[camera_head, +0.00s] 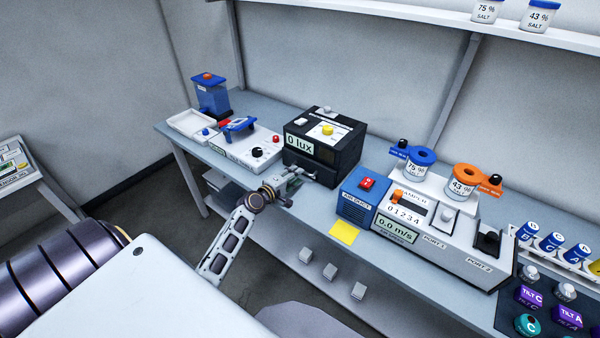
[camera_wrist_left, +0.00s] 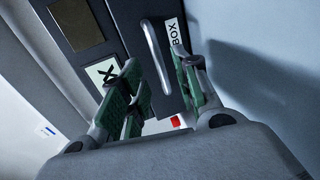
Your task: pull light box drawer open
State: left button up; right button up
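The light box (camera_head: 345,150) is a black box on the bench with a "0 lux" display and a yellow knob on top. Its lower front, the drawer (camera_wrist_left: 143,20), shows in the left wrist view with a silver bar handle (camera_wrist_left: 154,52) and a label reading "BOX". The drawer looks shut. My left gripper (camera_head: 297,177) is at the front of the box. In the left wrist view its green-padded fingers (camera_wrist_left: 166,92) are apart, with the handle's lower end lying between them in the picture. I cannot tell whether they touch it. My right gripper is not in view.
A white device with a blue top (camera_head: 245,147) stands left of the light box. A blue air unit (camera_head: 357,200) and a white sampler (camera_head: 425,222) stand to its right. A yellow note (camera_head: 344,233) lies by the bench's front edge. Grey blocks (camera_head: 330,271) sit below.

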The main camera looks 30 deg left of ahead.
pick_arm(q)
jog(key=shift+x, duration=1.95)
grip_shut()
